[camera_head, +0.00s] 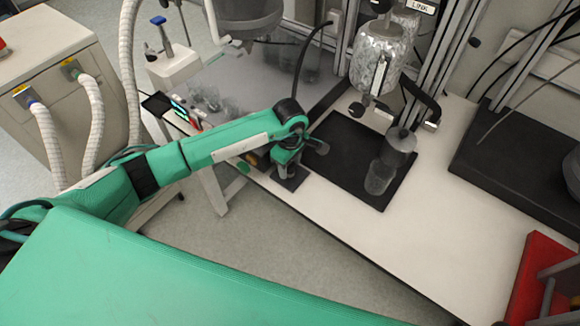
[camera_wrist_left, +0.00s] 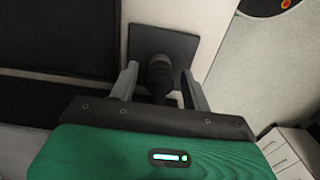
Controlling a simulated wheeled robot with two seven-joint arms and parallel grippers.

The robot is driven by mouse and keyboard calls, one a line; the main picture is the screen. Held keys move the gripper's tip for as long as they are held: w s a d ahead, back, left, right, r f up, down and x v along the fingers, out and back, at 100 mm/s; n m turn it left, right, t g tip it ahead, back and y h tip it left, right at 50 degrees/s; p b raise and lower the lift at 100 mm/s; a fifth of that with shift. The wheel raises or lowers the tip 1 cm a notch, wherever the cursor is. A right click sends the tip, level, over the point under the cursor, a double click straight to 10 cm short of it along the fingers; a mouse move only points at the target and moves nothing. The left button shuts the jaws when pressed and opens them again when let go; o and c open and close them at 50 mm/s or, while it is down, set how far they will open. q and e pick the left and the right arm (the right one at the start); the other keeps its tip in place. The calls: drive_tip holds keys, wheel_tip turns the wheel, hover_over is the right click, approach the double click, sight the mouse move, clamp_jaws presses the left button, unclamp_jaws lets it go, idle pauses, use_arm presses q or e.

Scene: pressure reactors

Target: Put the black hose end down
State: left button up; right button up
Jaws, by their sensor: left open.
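The black hose end (camera_wrist_left: 160,82) stands between the two fingers of my open left gripper (camera_wrist_left: 159,72) in the left wrist view. Its tip is over a dark square plate (camera_wrist_left: 178,42) and appears to rest on it. A gap shows beside the fingers. In the head view my left gripper (camera_head: 289,168) points down over the same plate (camera_head: 291,182) at the bench's near edge and mostly hides the hose end. The black hose (camera_head: 303,55) arches up behind my arm. My right gripper is not in view.
A black mat (camera_head: 345,150) lies on the white bench (camera_head: 345,215), with a grey cylinder (camera_head: 398,150) on it. A foil-wrapped vessel (camera_head: 375,58) hangs above. A red object (camera_head: 530,275) is at the lower right. The near right bench top is clear.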

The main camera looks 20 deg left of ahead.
use_arm(q)
wheel_tip(320, 180, up, 9)
drive_tip(key=b, duration=0.3)
drive_tip(key=shift+w+r, duration=0.1)
drive_tip(key=shift+r, duration=0.8)
